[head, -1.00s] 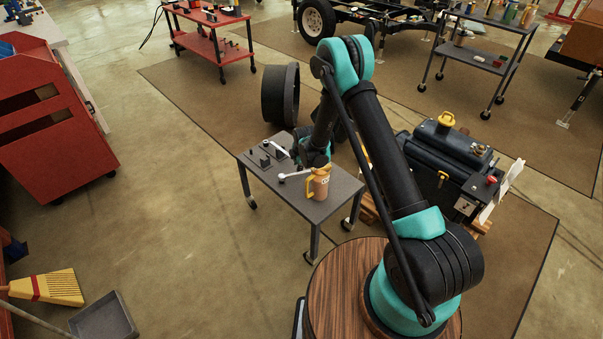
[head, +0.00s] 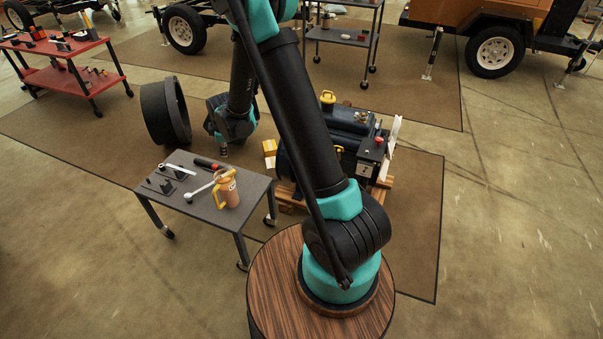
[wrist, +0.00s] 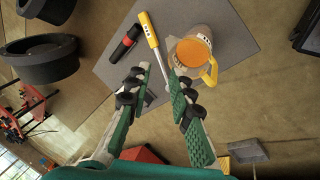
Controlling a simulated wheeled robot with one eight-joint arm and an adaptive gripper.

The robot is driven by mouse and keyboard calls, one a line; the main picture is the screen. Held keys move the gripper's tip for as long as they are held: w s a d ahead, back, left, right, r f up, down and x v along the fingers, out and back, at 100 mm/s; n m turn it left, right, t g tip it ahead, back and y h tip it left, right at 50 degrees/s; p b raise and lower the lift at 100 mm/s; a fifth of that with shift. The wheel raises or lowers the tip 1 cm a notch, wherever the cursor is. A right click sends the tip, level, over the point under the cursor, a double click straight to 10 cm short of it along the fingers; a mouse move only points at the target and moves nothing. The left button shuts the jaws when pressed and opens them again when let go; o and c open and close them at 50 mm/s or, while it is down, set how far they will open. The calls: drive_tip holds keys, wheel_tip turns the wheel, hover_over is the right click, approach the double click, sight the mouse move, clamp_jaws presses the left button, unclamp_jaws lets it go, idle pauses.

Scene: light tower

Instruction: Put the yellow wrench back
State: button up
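The yellow wrench lies on the small grey table (head: 190,204). In the wrist view its yellow handle (wrist: 148,31) points away and its silver shaft runs back toward the gap between my fingers. In the head view its silver end (head: 198,190) shows on the tabletop, partly covered by the mug. My gripper (wrist: 159,83) is open, with nothing held between its fingers. In the head view my gripper (head: 224,150) is above the table's far edge, apart from the wrench.
An orange mug (head: 229,192) with a yellow handle stands beside the wrench. A red-and-black tool (head: 206,164) lies on its other side. Black holders (head: 166,185) stand at the table's left. A large black ring (head: 165,110) and a dark blue machine (head: 345,135) are behind.

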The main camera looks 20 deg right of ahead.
drive_tip(key=s+d+r+m, duration=0.8)
drive_tip(key=s+d+r, duration=0.3)
drive_tip(key=s+d, duration=0.3)
drive_tip(key=s+d+m, duration=0.3)
drive_tip(key=s+m, duration=0.1)
drive_tip(key=s, duration=0.4)
drive_tip(key=s+d+m+h, duration=0.1)
drive_tip(key=s+d+m, duration=0.3)
drive_tip(key=s, duration=0.5)
drive_tip(key=shift+s+d+f+m, duration=0.2)
drive_tip(key=shift+s+f+m, duration=0.05)
drive_tip(key=shift+m, duration=0.05)
drive_tip(key=shift+o, duration=0.2)
